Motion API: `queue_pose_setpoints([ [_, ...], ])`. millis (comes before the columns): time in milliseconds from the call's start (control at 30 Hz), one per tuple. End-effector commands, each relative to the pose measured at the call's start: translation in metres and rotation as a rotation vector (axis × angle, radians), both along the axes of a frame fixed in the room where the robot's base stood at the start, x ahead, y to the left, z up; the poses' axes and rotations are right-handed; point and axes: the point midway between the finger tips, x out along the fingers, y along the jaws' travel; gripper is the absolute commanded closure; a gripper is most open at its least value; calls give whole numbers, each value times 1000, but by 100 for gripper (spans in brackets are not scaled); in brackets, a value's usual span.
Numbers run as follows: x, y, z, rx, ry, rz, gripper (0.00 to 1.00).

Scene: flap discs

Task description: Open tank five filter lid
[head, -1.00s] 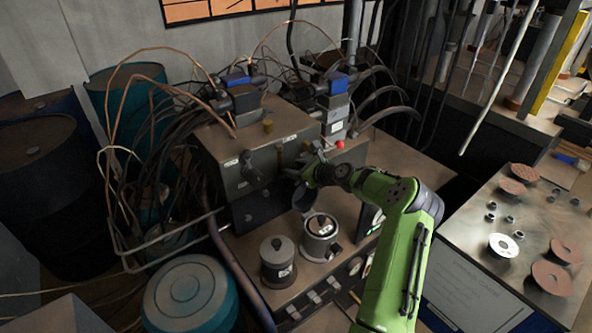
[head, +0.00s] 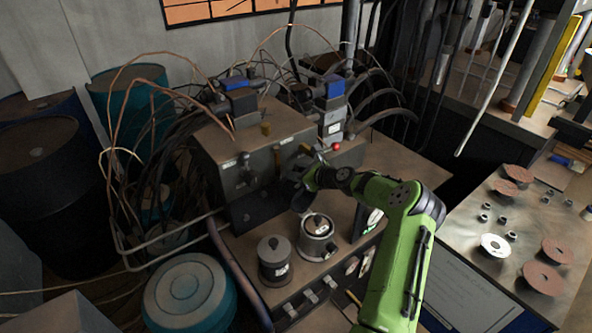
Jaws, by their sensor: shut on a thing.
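My gripper (head: 300,193) is at the front of a grey metal box (head: 262,146), just above and behind two lidded metal pots. It looks shut on a dark rounded part; the fingertips and the hold are small and partly hidden, so I cannot tell which part it is. The right pot (head: 317,246) is pale metal with a dark-knobbed lid (head: 317,224) in place. The left pot (head: 275,268) is dark with its lid (head: 274,246) on. White labels on the pots and box are too small to read, so I cannot tell which is tank five.
A red button (head: 336,146) is on the box's right side. Hoses and cables crowd the left and back. A teal drum (head: 189,294) stands front left. A table (head: 480,215) at right holds several discs and small fittings.

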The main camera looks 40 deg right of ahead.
Motion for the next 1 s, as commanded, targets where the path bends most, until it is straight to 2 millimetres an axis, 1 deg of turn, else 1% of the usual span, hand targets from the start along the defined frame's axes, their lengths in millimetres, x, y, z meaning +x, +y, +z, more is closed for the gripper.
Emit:
queue_pose_setpoints([
  [33,-4,-1,2,2,9,-2,100],
  [267,-4,-1,0,0,5,-1,100],
  [300,-3,-1,0,0,4,-1,63],
  [333,-3,-1,0,0,4,-1,59],
  [667,-3,-1,1,0,4,-1,58],
  [767,-7,-2,2,0,4,-2,58],
  [867,-21,-5,8,0,4,-4,58],
  [1000,-56,-12,23,-1,5,-6,58],
])
